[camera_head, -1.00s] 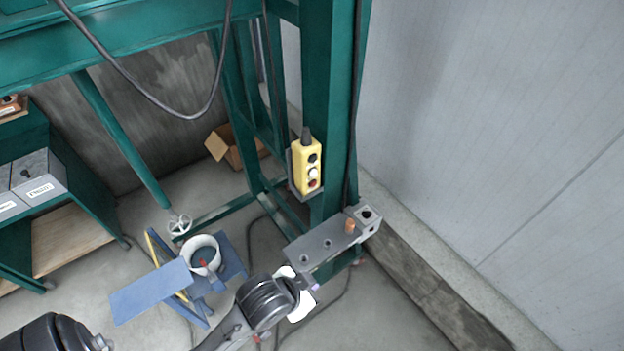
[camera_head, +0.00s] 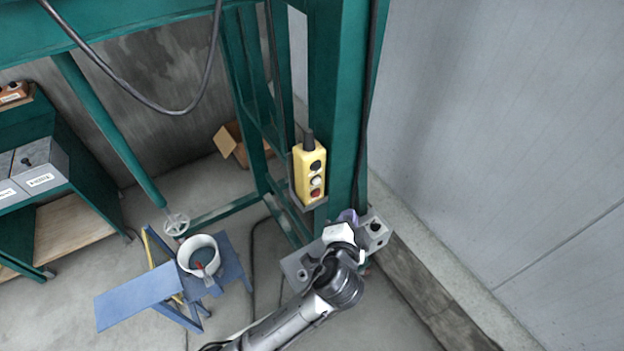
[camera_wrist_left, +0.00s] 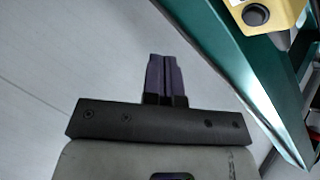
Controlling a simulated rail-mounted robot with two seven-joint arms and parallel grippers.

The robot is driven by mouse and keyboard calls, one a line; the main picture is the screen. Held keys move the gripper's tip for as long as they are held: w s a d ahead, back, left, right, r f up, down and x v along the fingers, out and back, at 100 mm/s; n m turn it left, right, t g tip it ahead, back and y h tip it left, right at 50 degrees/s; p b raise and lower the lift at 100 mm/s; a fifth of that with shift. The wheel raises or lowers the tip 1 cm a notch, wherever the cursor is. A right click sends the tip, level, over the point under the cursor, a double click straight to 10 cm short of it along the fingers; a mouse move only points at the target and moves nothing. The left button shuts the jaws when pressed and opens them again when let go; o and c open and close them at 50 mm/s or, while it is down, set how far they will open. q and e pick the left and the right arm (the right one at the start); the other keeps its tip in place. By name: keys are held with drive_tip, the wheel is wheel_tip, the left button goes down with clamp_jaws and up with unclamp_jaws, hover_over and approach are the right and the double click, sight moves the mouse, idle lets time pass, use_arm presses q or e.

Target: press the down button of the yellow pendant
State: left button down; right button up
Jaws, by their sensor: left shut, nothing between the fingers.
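The yellow pendant (camera_head: 309,171) hangs upright on the green post. It has a black button at the top, a white one in the middle and a red one at the bottom. My left gripper (camera_head: 348,216) is below and to the right of the pendant, apart from it. In the left wrist view the purple fingers (camera_wrist_left: 166,75) are shut with nothing between them. A corner of the pendant (camera_wrist_left: 272,8) with one dark round button shows there at the top right. My right gripper is in neither view.
The green post (camera_head: 338,100) stands behind the pendant. A grey bracket (camera_head: 297,266) juts out below, partly hidden by my left arm. A blue stand (camera_head: 140,296) with a white bucket (camera_head: 199,243) is at lower left. The grey wall (camera_head: 500,130) fills the right.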

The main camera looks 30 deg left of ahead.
sight(316, 181)
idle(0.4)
use_arm(q)
drive_tip(key=w+a, duration=0.4)
drive_tip(key=a, duration=0.3)
drive_tip(key=shift+w+a, duration=0.25)
drive_tip(key=shift+a, duration=0.05)
idle(0.5)
drive_tip(key=shift+w+a, duration=0.1)
drive_tip(key=shift+a, duration=0.05)
idle(1.6)
drive_tip(key=shift+w+a, duration=0.1)
drive_tip(key=shift+a, duration=0.1)
